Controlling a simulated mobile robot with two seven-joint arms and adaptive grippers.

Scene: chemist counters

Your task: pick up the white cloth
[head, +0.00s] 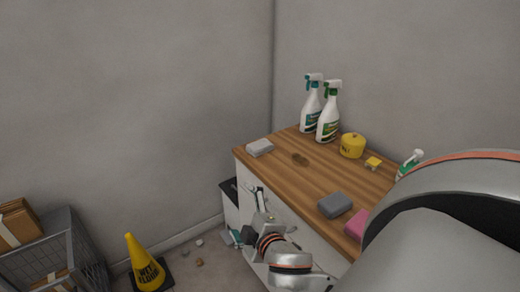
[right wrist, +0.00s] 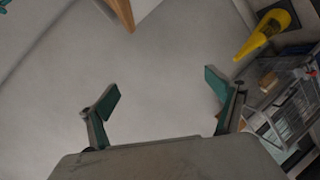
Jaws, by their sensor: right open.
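The white cloth (head: 260,147), a small folded pale pad, lies at the far left corner of the wooden counter top (head: 290,173). My right gripper (head: 243,212) is beside the counter's front, below the top's edge and apart from the cloth. In the right wrist view my right gripper (right wrist: 162,92) has its two teal-padded fingers spread wide, with nothing between them but floor behind. The cloth does not show in that view. My left gripper is not in view.
On the counter are two spray bottles (head: 328,112), a yellow tin (head: 352,146), a small yellow block (head: 373,163), a grey sponge (head: 334,205) and a pink one (head: 356,224). A yellow cone (head: 146,265) and a crate (head: 62,245) stand left.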

